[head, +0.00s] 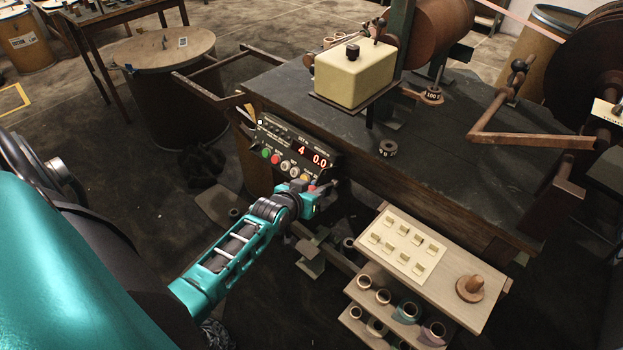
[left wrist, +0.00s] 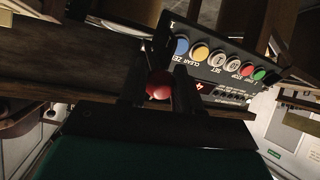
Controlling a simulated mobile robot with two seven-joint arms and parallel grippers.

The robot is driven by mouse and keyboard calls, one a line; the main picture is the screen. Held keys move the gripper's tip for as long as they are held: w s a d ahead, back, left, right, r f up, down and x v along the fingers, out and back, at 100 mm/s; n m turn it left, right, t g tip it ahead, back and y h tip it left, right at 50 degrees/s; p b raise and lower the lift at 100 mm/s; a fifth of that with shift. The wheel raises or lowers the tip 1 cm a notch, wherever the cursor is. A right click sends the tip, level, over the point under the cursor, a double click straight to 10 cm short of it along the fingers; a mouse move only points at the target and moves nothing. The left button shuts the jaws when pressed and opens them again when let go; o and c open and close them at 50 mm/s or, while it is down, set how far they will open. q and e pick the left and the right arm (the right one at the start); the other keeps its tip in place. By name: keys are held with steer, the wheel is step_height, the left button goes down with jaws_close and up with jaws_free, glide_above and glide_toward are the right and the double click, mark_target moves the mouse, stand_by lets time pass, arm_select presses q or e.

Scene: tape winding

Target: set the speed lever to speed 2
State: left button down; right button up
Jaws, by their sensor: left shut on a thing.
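The speed lever shows as a round red knob (left wrist: 158,86) in the left wrist view, between the fingers of my left gripper (left wrist: 158,92). The fingers are shut on the knob. In the head view my left gripper (head: 322,190) is at the lower right corner of the control panel (head: 280,150), at the table's front edge. There the gripper hides most of the lever. The lever's setting cannot be read. The panel's red display (head: 312,156) reads 4 and 0.0. My right gripper is not in view.
Coloured buttons (left wrist: 217,60) sit on the panel beside the gripper. A cream box (head: 355,72) stands on the dark machine table (head: 450,130). A wooden shelf unit (head: 455,275) with rolls stands to the right, below the table edge. A round-topped drum (head: 165,48) stands left.

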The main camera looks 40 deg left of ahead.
arm_select(q)
steer(key=shift+w+r, duration=0.3)
steer(key=shift+r, duration=0.2)
steer(key=c, duration=1.1)
jaws_free()
steer(key=shift+o, duration=1.4)
steer(key=shift+f, duration=0.1)
steer(key=shift+s, duration=0.15)
steer(key=shift+s, duration=0.25)
steer(key=p+v, duration=0.3)
steer(key=v, duration=0.9)
steer(key=shift+s+d, duration=0.1)
